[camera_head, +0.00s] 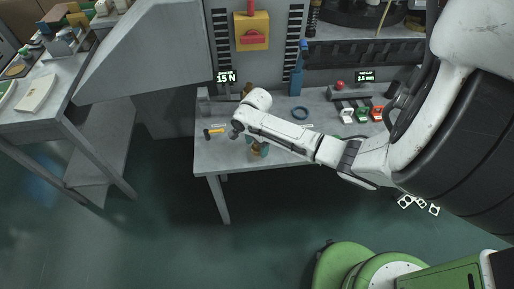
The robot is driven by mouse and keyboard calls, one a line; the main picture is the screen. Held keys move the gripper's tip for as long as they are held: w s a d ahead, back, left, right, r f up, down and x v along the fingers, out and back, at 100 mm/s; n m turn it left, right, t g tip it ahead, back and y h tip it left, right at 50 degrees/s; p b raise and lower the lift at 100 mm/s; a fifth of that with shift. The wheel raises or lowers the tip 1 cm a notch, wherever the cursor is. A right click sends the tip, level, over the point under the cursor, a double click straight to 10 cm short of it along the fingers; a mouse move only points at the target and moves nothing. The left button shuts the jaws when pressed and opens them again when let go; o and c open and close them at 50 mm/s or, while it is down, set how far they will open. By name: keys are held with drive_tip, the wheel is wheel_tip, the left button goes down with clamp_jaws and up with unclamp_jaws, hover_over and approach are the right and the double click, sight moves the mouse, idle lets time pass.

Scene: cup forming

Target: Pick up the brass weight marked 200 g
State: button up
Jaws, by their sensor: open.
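My white arm reaches from the right across the grey workbench (285,150). My gripper (237,131) is small and dark at the arm's far end, over the left part of the bench, open. A small brownish, brass-like object (248,89) shows just behind the arm's end, partly hidden by it. Another small brown and teal object (258,151) shows just below the forearm, near the bench's front edge. I cannot read a 200 g mark on either, and cannot tell which is the weight. Part of the bench top is hidden by my arm.
A small orange-and-black tool (214,131) lies at left on the bench. White, green and red items (361,113) sit at right. A display (227,77) reads 15 N.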

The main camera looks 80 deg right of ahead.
drive_tip(key=shift+f, duration=0.2)
drive_tip(key=shift+c, duration=0.4)
drive_tip(key=c, duration=1.2)
drive_tip(key=shift+r, duration=0.1)
